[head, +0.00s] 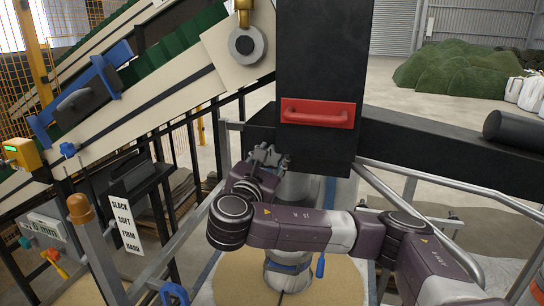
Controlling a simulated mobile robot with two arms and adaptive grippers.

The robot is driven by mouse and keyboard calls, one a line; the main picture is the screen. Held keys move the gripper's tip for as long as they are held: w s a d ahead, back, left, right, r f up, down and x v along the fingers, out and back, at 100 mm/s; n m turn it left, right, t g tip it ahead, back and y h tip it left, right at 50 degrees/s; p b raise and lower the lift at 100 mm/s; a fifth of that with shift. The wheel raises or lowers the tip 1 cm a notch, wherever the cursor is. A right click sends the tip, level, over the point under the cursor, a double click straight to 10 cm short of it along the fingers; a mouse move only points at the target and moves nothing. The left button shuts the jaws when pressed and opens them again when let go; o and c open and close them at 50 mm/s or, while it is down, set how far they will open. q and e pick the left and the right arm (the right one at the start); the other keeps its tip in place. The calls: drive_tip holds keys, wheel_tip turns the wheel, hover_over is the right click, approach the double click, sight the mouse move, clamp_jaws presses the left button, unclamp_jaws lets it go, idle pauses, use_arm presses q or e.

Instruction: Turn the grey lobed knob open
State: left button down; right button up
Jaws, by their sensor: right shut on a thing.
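My right gripper (266,157) is at the lower left corner of the black housing, with its arm reaching in from the lower right. It is shut on a small grey part there, which looks like the grey lobed knob. The fingers and wrist hide most of that part, so its lobes and how far it is turned cannot be made out. My left gripper is not in view.
The black housing (322,60) with a red handle (318,112) stands right behind the gripper. A grey rail (450,185) runs at right. Open floor lies behind it.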

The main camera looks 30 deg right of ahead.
drive_tip(key=shift+c, duration=0.4)
drive_tip(key=shift+f+m+b, duration=0.15)
drive_tip(key=shift+m+b, duration=0.8)
drive_tip(key=shift+m, duration=0.05)
drive_tip(key=m+b, duration=0.4)
drive_tip(key=m, duration=0.2)
drive_tip(key=shift+f, duration=0.15)
drive_tip(key=m+b, duration=0.3)
drive_tip(key=m, duration=0.2)
drive_tip(key=shift+m+b, duration=0.3)
drive_tip(key=shift+b, duration=0.1)
drive_tip(key=shift+m+b, duration=1.1)
drive_tip(key=shift+m, duration=0.9)
drive_tip(key=shift+r, duration=0.2)
drive_tip(key=o, duration=1.2)
drive_tip(key=shift+c, duration=0.2)
